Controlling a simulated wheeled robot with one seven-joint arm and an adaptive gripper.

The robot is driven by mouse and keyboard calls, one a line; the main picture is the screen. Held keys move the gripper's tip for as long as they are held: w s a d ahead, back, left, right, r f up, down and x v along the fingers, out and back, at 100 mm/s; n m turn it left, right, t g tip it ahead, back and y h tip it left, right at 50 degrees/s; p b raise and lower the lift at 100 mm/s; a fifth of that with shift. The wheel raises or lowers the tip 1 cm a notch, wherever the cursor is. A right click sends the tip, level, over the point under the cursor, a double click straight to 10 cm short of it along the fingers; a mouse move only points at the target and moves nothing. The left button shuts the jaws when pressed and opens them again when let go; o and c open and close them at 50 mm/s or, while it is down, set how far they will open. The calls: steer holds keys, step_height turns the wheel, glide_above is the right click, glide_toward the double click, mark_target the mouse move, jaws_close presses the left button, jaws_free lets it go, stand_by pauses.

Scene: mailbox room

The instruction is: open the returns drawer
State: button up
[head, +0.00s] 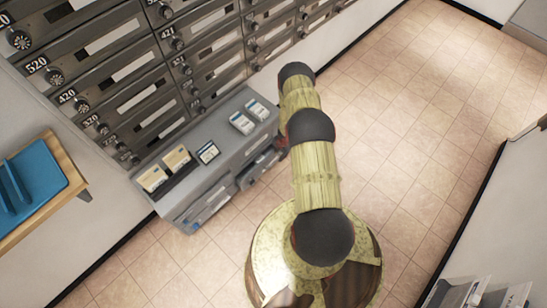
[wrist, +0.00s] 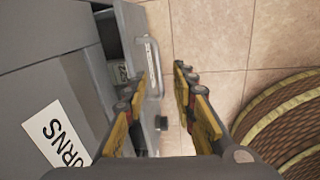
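The grey cabinet (head: 228,133) stands against the mailbox wall in the head view. In the wrist view, a white label (wrist: 57,135) with the letters "URNS" visible is on its grey face. Beside it a drawer (wrist: 130,25) stands partly open, with a dark gap and a pale item inside. Its light bar handle (wrist: 152,65) sticks out from the front. My gripper (wrist: 154,84) is open, one finger on each side of the handle's near end. I cannot tell whether either finger touches it. In the head view my arm hides most of the gripper.
Card boxes and a small framed sign (head: 208,152) stand on the cabinet top. A wooden shelf with a blue tray (head: 35,183) is at the left. Tiled floor (head: 410,130) is clear to the right. A counter with papers (head: 490,292) is at the lower right.

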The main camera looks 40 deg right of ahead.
mark_target(275, 161)
steer(key=shift+n, duration=0.6)
steer(key=f+b, duration=0.1)
steer(key=f, duration=0.1)
steer(key=w+f+b, duration=0.1)
steer(key=f, duration=0.2)
steer(key=a+f+b, duration=0.1)
steer(key=f, duration=0.1)
steer(key=shift+w+a+f+b, duration=0.1)
steer(key=shift+w+f+b, duration=0.25)
steer(key=shift+f+b, duration=0.05)
steer(key=shift+c, duration=0.3)
jaws_close()
